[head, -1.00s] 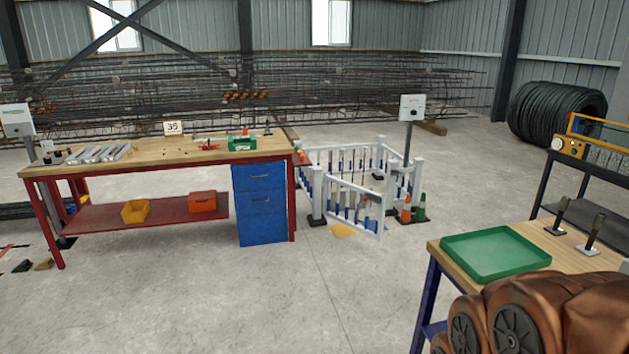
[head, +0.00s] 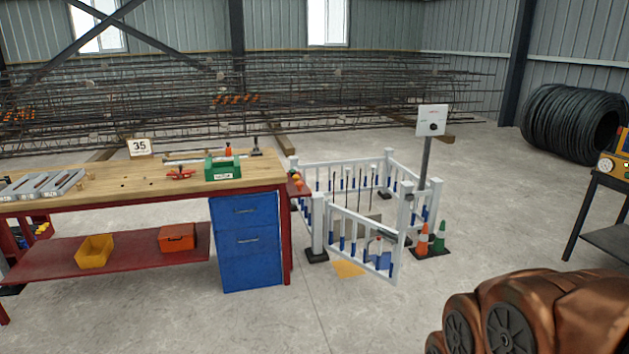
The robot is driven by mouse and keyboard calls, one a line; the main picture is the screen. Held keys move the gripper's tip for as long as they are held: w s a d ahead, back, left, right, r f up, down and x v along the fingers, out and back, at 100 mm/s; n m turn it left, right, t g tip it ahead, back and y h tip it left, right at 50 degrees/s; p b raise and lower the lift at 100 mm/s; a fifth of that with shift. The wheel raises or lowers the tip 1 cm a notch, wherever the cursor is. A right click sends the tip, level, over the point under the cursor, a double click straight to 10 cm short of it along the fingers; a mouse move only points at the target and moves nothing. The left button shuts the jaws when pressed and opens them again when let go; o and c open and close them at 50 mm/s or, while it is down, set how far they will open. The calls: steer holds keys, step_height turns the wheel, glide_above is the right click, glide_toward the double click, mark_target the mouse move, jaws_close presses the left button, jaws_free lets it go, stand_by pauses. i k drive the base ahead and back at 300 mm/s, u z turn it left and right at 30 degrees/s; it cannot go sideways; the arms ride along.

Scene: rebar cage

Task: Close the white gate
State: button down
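The white gate (head: 360,243) is a low panel of white rails with blue-and-white bars. It stands ajar, swung out toward me from the white fence pen (head: 345,176). Its left end is by a white post (head: 318,228) on a dark foot. Its free right end (head: 397,263) stands out in front of the right-hand posts, with a gap to them. My brown arm shows at the bottom right, well short of the gate. My gripper cannot be made out in this view.
A workbench with a blue drawer cabinet (head: 246,240) stands left of the gate. An orange cone (head: 422,240) and a green cone (head: 439,237) stand right of it, near a post with a white box (head: 431,120). The floor (head: 350,318) before the gate is clear.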

mark_target(392, 278)
steer(key=i, duration=2.55)
steer(key=u, duration=0.4)
